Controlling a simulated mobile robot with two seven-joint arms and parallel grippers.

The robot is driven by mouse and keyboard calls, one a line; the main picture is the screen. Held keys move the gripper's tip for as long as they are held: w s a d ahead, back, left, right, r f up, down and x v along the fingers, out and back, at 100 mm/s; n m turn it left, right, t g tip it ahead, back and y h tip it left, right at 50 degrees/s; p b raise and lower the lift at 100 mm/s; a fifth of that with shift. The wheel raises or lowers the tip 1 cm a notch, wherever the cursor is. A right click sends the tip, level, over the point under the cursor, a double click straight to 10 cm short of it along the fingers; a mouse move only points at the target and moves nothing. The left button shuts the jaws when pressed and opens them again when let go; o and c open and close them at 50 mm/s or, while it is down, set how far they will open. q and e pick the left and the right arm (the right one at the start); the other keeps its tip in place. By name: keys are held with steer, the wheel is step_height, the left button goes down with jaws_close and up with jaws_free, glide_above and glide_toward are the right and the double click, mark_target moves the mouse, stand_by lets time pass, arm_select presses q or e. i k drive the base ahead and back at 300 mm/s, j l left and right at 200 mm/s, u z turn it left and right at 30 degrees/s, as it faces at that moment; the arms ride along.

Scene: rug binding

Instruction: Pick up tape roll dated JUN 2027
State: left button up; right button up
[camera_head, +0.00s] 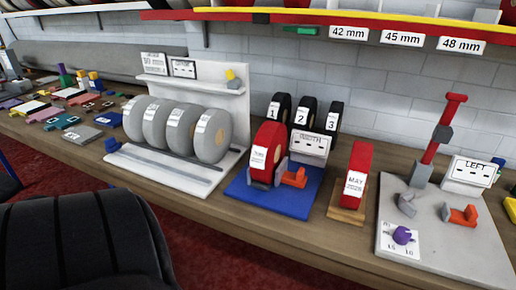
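A red tape roll (267,140) stands upright on a blue base (238,191) near the middle of the bench. Its white label (259,158) seems to read JUN with a year too small to be sure of. Neither of my grippers is in view.
Black rolls marked 1, 2 and 3 (304,113) stand behind a SOUTH sign (309,147). An orange part (294,178) sits beside the JUN roll. A grey board (455,246) with a red post and LEFT sign is at right. Small blocks clutter the left; a black seat-like shape (85,240) is in front.

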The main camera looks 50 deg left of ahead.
mark_target(269, 150)
steer(key=i+j+u, duration=0.1)
steer(key=u, duration=1.45)
